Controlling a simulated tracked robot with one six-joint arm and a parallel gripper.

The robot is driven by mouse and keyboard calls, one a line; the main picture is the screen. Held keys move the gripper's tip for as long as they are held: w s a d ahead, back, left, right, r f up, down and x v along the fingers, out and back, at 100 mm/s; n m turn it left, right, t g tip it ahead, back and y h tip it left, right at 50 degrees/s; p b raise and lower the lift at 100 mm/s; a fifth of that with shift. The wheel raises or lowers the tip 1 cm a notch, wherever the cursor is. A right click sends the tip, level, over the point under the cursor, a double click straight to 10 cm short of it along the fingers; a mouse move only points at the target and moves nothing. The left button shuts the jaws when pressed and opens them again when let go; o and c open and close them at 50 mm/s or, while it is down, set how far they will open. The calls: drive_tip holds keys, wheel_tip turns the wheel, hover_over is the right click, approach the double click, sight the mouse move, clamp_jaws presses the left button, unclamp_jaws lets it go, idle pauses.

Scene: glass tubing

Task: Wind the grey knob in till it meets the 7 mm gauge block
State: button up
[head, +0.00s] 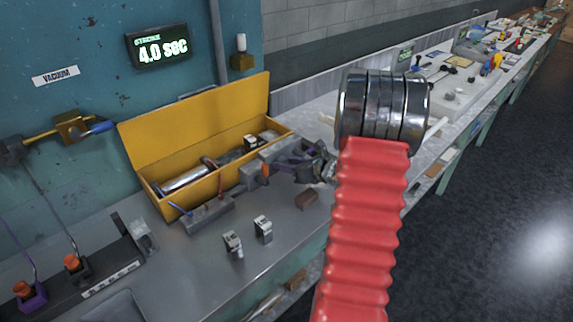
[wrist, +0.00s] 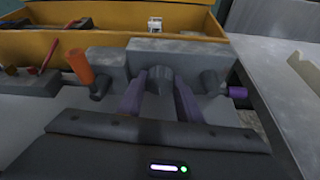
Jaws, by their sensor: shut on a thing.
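In the wrist view my gripper (wrist: 160,92) has its two purple fingers on either side of a grey knob (wrist: 158,78). It is shut on this knob, which sits at the front of a grey block-shaped fixture (wrist: 115,60). In the head view my gripper (head: 293,167) reaches the fixture from the right, and its fingers are small and dark there. Small silver-and-black blocks stand on the bench (head: 232,242), (head: 263,228). I cannot read any size on them, so I cannot tell which is the 7 mm gauge block. The gap at the knob's end is hidden.
A yellow open box (head: 190,155) with a metal cylinder lies behind. My red bellows-covered arm blocks the right. The front bench is fairly clear.

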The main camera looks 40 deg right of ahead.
idle(0.4)
drive_tip(key=o, duration=1)
drive_tip(key=shift+o, duration=0.2)
drive_tip(key=shift+s, duration=0.1)
drive_tip(key=a+v, duration=0.1)
drive_tip(key=v, duration=1.2)
drive_tip(key=shift+s+d+r, duration=0.2)
drive_tip(key=shift+s+d, duration=0.1)
drive_tip(key=shift+d, duration=0.05)
